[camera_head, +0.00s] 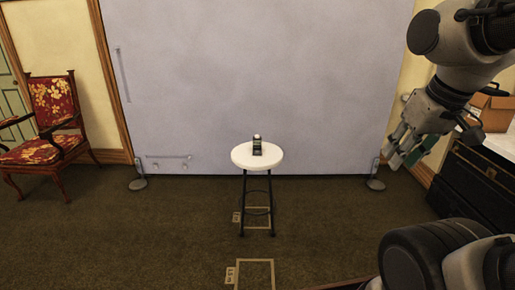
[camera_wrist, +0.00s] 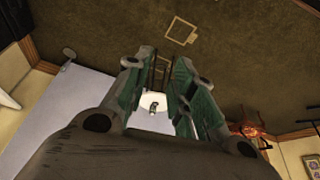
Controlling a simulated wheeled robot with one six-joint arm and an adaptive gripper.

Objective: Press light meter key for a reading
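The light meter (camera_head: 257,146) is a small dark upright device with a pale dome on top. It stands on a round white stool (camera_head: 241,156) in front of the grey backdrop. In the wrist view the light meter (camera_wrist: 154,107) is small and far off, seen between my fingers on the white stool top (camera_wrist: 146,99). Its key is too small to make out. My gripper (camera_head: 402,148) hangs at the right in the head view, well apart from the stool. In the wrist view my gripper (camera_wrist: 158,70) has its green-padded fingers spread, with nothing between them.
A red floral armchair (camera_head: 55,120) stands at the left wall. A dark cabinet (camera_head: 475,180) with a white top and a cardboard box (camera_head: 494,110) is at the right. Backdrop stand feet (camera_head: 375,183) sit on the floor. The carpet around the stool is clear, with taped outlines (camera_head: 256,273).

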